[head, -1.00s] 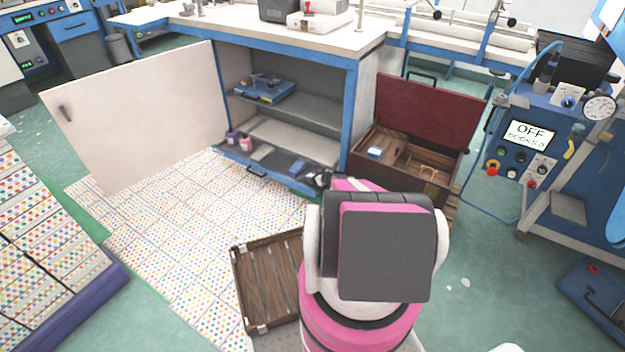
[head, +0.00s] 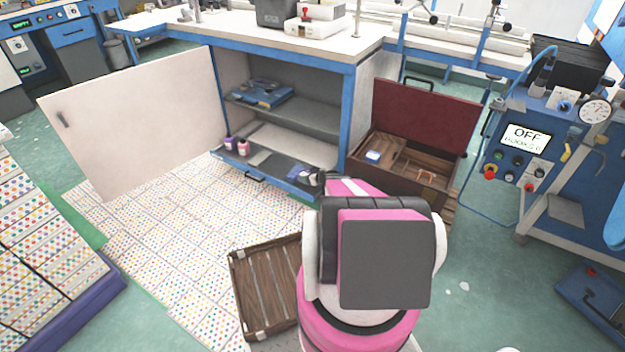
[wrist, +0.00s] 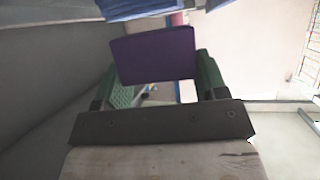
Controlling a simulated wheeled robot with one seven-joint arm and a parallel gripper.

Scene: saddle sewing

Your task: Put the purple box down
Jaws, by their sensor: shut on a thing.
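The purple box (wrist: 152,52) shows in the wrist view as a flat purple face between the two green finger pads. My gripper (wrist: 163,80) is shut on it, with one pad at its left and one at its right. In the head view my pink and white arm covers most of the gripper and the box, beside the right end of the open cabinet (head: 347,115). Whether the box touches a surface below it cannot be told.
The cabinet's lower shelf holds a purple jar (head: 228,143) and a pink jar (head: 243,147); a blue case (head: 262,93) lies on its upper shelf. Its white door (head: 135,120) stands open. An open brown chest (head: 405,187) stands right; a wooden crate (head: 268,285) lies in front.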

